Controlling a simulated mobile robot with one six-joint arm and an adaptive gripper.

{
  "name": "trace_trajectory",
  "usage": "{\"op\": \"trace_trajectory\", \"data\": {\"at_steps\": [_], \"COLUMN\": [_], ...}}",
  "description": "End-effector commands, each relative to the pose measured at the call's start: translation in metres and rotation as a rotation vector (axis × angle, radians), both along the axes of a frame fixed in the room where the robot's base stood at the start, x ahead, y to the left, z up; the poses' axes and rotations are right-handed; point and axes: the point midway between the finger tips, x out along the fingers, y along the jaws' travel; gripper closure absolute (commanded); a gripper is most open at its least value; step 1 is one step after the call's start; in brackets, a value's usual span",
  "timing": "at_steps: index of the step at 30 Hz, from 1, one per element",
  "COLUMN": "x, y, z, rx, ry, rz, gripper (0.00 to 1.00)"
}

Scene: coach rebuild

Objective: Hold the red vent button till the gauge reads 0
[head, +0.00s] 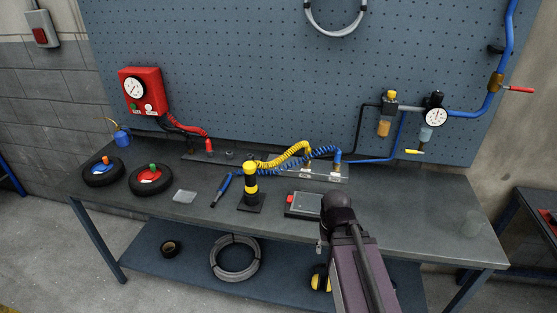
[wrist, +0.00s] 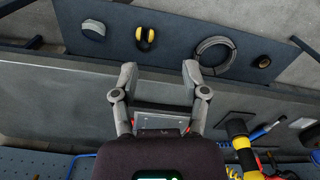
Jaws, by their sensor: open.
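A red box (head: 144,91) hangs on the pegboard at the left in the head view. It carries a round white gauge (head: 133,89), whose reading is too small to tell. Below the gauge are a green button (head: 134,107) and a small pale round part (head: 148,108); I cannot tell whether this is the red vent button. My gripper (wrist: 160,73) is open and empty in the wrist view, over the bench's front edge. It is far to the right of the red box, which is out of the wrist view. In the head view my arm hides the fingers.
A second gauge (head: 436,116) is on the air line at the right. A yellow-black post (head: 250,185), a flat grey case (head: 303,205), two small wheels (head: 103,172) and coiled hoses (head: 285,154) occupy the bench (head: 440,224). The bench's right end is clear.

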Motion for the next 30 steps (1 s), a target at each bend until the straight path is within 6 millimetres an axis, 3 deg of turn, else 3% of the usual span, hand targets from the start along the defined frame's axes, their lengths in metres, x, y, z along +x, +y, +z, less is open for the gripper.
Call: {"op": "trace_trajectory", "data": {"at_steps": [2,8,30], "x": [0.0,0.0,0.0], "y": [0.0,0.0,0.0], "z": [0.0,0.0,0.0], "rx": [0.0,0.0,0.0], "ry": [0.0,0.0,0.0], "rz": [0.0,0.0,0.0], "gripper": [0.42,0.98,1.0]}}
